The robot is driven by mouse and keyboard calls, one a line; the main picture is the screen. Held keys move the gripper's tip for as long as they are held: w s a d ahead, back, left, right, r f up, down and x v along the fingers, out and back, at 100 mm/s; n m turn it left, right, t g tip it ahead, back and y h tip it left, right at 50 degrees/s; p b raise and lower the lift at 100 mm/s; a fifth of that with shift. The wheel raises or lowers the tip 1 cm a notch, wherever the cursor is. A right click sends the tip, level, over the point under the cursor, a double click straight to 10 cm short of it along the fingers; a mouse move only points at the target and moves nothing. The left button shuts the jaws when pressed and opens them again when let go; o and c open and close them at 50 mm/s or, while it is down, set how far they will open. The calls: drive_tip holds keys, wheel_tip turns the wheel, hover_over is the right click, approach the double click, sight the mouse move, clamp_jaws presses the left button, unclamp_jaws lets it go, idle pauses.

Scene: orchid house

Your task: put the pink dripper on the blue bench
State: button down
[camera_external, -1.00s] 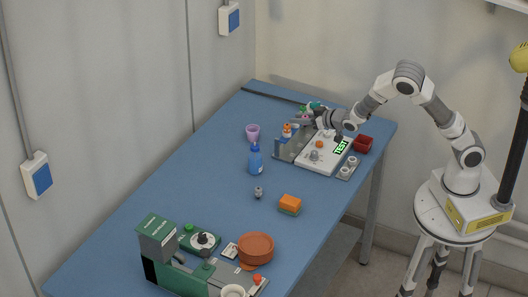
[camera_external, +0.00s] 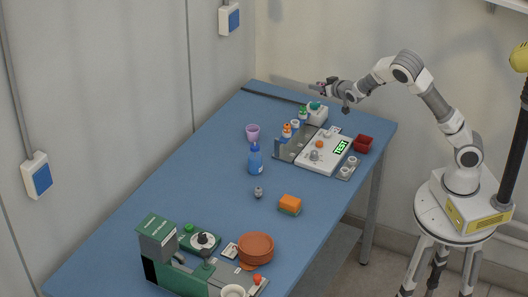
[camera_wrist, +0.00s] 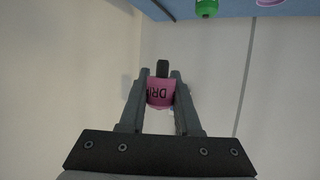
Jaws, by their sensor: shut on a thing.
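The pink dripper (camera_wrist: 160,92) is between the two fingers of my gripper (camera_wrist: 160,98) in the wrist view, with dark letters starting "DR" on its side and a dark tip beyond it. In the external view my gripper (camera_external: 318,88) is raised above the far end of the blue bench (camera_external: 190,180), and the dripper is only a small pinkish patch there. The dripper is clear of the bench and touches nothing but the fingers.
A grey-and-white test station (camera_external: 320,155) with small bottles (camera_external: 287,130) stands below my gripper. A purple cup (camera_external: 252,131), a blue bottle (camera_external: 255,160) and a red box (camera_external: 362,144) stand nearby. The bench's left middle is clear.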

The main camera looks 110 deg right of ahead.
drive_tip(key=w+a+f, duration=0.1)
drive_tip(key=w+f, duration=0.9)
drive_tip(key=shift+w+a, duration=0.3)
drive_tip(key=shift+w, duration=0.1)
drive_tip(key=c, duration=0.6)
unclamp_jaws()
drive_tip(key=shift+f, duration=0.1)
drive_tip(key=shift+f+p, duration=0.1)
drive_tip(key=shift+p, duration=0.6)
